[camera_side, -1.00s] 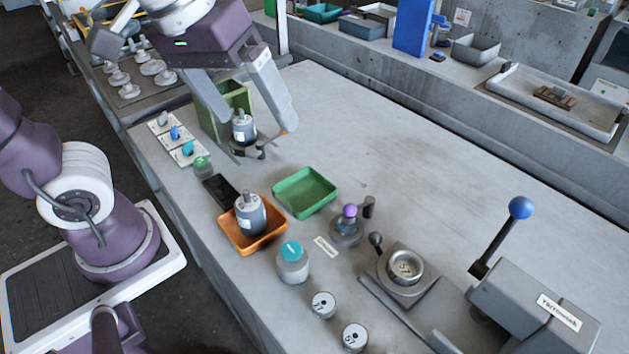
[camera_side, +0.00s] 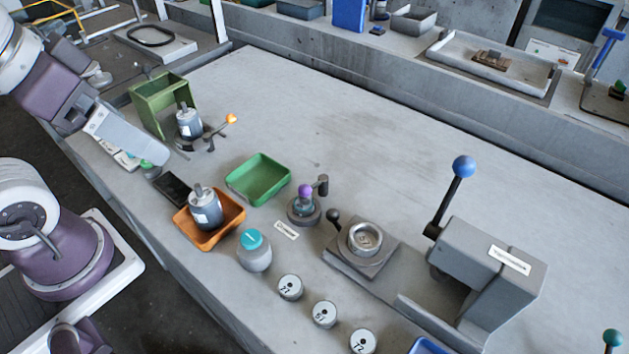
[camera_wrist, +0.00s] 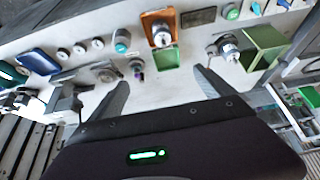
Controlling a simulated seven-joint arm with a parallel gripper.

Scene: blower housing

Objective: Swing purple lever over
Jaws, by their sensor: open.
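The purple lever knob (camera_side: 305,192) stands on a small round grey fixture (camera_side: 304,213), beside a short dark post (camera_side: 322,185), right of the green tray. The purple knob also shows in the wrist view (camera_wrist: 137,65), near the left fingertip in the picture. My gripper (camera_side: 160,158) is at the left of the side view, away from the purple lever. In the wrist view my gripper (camera_wrist: 161,79) has its fingers spread wide with nothing between them. The far finger is mostly hidden in the side view.
A green tray (camera_side: 287,192) and an orange tray (camera_side: 236,226) holding a motor lie left of the lever. A motor (camera_side: 188,122) sits in a holder with an orange-knobbed lever (camera_side: 231,118). A blue-knobbed press (camera_side: 490,270) stands right. The table behind is clear.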

